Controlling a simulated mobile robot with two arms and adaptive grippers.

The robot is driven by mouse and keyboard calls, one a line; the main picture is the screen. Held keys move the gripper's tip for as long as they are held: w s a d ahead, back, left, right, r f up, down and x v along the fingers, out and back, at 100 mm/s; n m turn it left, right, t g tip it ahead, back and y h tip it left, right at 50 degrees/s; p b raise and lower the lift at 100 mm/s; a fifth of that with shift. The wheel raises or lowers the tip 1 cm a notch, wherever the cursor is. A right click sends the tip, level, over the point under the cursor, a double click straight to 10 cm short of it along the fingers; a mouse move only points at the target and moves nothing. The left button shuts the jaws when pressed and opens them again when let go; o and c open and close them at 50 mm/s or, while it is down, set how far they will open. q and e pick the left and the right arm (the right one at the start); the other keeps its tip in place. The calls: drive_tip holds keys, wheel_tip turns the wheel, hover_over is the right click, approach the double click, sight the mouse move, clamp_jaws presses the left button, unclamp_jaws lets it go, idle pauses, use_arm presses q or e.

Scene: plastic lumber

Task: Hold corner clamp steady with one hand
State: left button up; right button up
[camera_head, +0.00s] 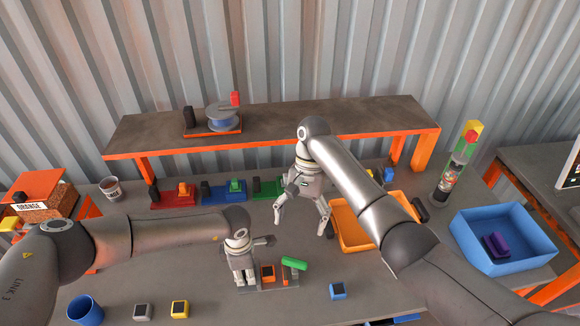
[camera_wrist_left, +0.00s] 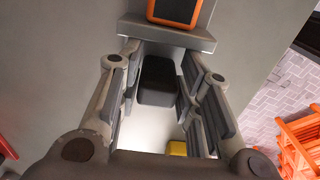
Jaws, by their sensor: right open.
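The grey-based piece that seems to be the corner clamp (camera_head: 271,287) lies at the front middle of the bench, with an orange block (camera_head: 268,273) and a green handle (camera_head: 294,263) on it. My left gripper (camera_head: 243,284) points down at its left end. In the left wrist view its fingers stand close on both sides of a black block (camera_wrist_left: 157,82); exact contact is hard to see. The orange block also shows there (camera_wrist_left: 178,10). My right gripper (camera_head: 301,226) is open and empty, behind the clamp with fingers spread, left of the orange tray.
An orange tray (camera_head: 345,240) and a blue bin (camera_head: 468,230) stand to the right. Red (camera_head: 172,202), blue (camera_head: 222,198) and green (camera_head: 268,192) fixtures line the back under a shelf (camera_head: 320,115). A blue cup (camera_head: 86,311) and small cubes (camera_head: 180,309) sit in front.

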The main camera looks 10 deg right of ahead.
use_arm(q)
drive_tip(key=o, duration=0.4)
drive_tip(key=shift+c, duration=0.2)
wheel_tip(320, 180, up, 18)
drive_tip(key=p, duration=0.2)
drive_tip(key=shift+r, duration=0.25)
idle(0.5)
